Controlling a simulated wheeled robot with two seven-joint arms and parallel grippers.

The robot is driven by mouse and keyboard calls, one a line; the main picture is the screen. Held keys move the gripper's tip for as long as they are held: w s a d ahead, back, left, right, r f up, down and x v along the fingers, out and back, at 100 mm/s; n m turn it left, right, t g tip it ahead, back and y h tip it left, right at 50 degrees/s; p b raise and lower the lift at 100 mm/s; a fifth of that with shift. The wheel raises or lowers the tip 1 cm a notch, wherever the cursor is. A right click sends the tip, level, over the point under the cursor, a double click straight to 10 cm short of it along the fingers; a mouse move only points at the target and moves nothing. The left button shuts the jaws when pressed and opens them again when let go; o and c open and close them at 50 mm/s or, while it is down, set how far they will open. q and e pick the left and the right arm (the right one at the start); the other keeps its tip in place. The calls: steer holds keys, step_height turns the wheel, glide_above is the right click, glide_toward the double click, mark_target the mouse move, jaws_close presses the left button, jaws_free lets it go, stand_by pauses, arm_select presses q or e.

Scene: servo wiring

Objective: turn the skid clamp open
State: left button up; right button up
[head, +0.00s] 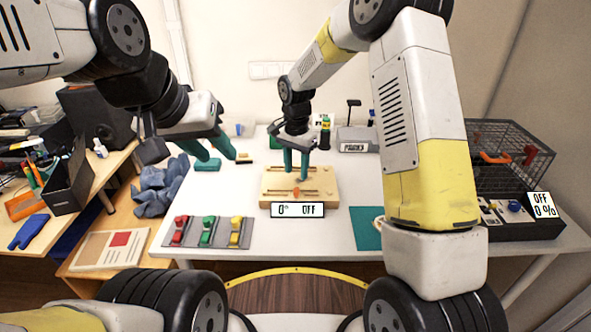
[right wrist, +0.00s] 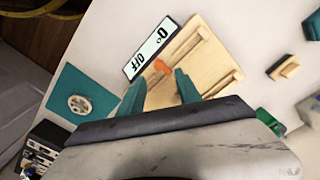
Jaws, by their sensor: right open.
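The skid (head: 328,186) is a pale wooden board with slots on the white table; it also shows in the right wrist view (right wrist: 215,62). The skid clamp (head: 297,192) is a small orange piece near the board's front; it also shows in the right wrist view (right wrist: 161,66). A sign at the front edge (head: 297,210) reads "0° OFF". My right gripper (head: 297,178) is open, its teal fingers pointing down over the board just behind the clamp. In the right wrist view (right wrist: 160,90) the clamp shows between and beyond the fingertips. My left gripper (head: 219,162) is open and empty, left of the board.
Red, green and yellow clips (head: 208,231) sit on a grey mat at the front left. A teal mat (head: 365,228) lies right of the board. A wire cage (head: 508,160) and a panel reading "OFF 0%" (head: 543,205) are at the right. A grey box (head: 357,139) stands at the back.

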mark_target(296, 190)
step_height(296, 190, down, 7)
stand_by(0.3)
jaws_close()
